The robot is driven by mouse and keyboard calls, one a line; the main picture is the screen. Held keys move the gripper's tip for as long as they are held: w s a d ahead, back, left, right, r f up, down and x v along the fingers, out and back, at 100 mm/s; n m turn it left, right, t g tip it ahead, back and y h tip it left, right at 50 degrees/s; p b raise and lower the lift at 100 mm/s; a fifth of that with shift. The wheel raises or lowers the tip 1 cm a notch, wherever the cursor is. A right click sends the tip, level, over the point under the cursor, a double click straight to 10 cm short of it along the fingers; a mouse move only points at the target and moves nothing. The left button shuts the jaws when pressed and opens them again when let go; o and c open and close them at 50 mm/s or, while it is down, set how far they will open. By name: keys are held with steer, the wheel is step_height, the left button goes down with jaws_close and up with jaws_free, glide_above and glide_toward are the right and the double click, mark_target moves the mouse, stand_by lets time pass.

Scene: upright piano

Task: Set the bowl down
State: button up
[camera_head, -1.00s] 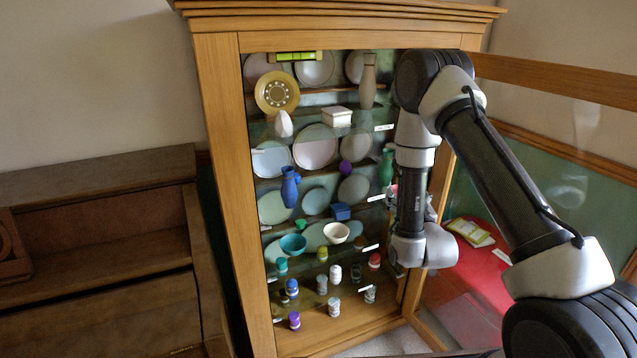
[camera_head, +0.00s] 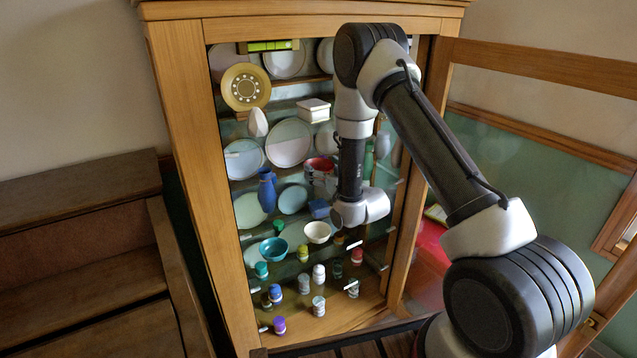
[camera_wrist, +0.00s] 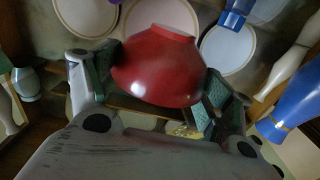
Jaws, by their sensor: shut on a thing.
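A red bowl (camera_head: 320,163) is at the front of the open cabinet's middle shelves, partly hidden by my arm. In the wrist view the red bowl (camera_wrist: 160,70) sits between the two green-padded fingers of my gripper (camera_wrist: 160,85), which is shut on its sides. The bowl's foot points to the top of that picture. The cabinet (camera_head: 183,120) has glass shelves. I cannot tell whether the bowl touches a shelf.
A blue vase (camera_head: 267,190) and a blue box (camera_head: 319,208) stand near the bowl. A teal bowl (camera_head: 273,249), a white bowl (camera_head: 317,232) and several small jars stand lower. Plates (camera_head: 289,143) lean at the back. The open cabinet door (camera_head: 545,68) is at right.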

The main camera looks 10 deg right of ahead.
steer(key=shift+f, duration=2.4)
steer(key=shift+f, duration=0.15)
steer(key=o, duration=1)
steer(key=shift+o, duration=0.2)
